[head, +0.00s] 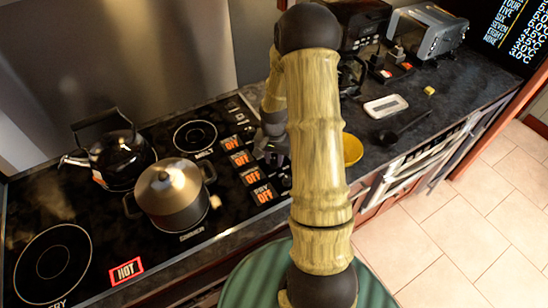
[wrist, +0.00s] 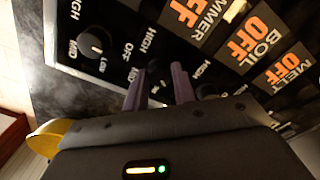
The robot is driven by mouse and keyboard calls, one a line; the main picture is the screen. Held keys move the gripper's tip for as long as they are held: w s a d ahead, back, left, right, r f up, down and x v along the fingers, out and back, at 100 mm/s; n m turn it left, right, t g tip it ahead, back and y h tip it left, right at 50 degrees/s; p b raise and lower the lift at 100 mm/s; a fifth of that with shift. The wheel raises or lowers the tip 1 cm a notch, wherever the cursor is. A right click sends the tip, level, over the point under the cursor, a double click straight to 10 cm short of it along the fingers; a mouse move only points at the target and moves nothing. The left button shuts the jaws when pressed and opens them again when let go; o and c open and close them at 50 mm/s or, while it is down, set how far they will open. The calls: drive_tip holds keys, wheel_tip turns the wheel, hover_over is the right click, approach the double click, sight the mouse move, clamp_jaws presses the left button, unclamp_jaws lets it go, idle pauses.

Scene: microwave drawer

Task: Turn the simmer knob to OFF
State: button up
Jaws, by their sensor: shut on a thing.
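My gripper (head: 272,157) reaches down over the knob strip at the cooktop's right side. In the wrist view its two purple fingers (wrist: 158,88) are closed around a dark knob, mostly hidden between them. By its place beside the SIMMER display (wrist: 203,14), this looks like the simmer knob. That display reads orange OFF. The knob's own pointer cannot be made out. In the head view the simmer knob is hidden by my arm.
Another knob (wrist: 96,43) sits left of my fingers. The BOIL display (wrist: 255,39) and MELT display (wrist: 290,72) also read OFF. A steel pot (head: 173,197) and a black kettle (head: 117,158) stand on the cooktop. A red HOT sign (head: 126,270) is lit. A yellow dish (head: 352,149) lies nearby.

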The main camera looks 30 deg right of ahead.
sight(274, 160)
drive_tip(key=n, duration=0.6)
drive_tip(key=shift+w+d+r+n+p, duration=0.1)
drive_tip(key=shift+w+r+n+p, duration=0.05)
drive_tip(key=shift+n+p, duration=0.2)
idle(0.3)
drive_tip(key=o, duration=1)
wheel_tip(274, 160, up, 17)
drive_tip(key=shift+r+b, duration=0.1)
drive_tip(key=shift+b, duration=0.95)
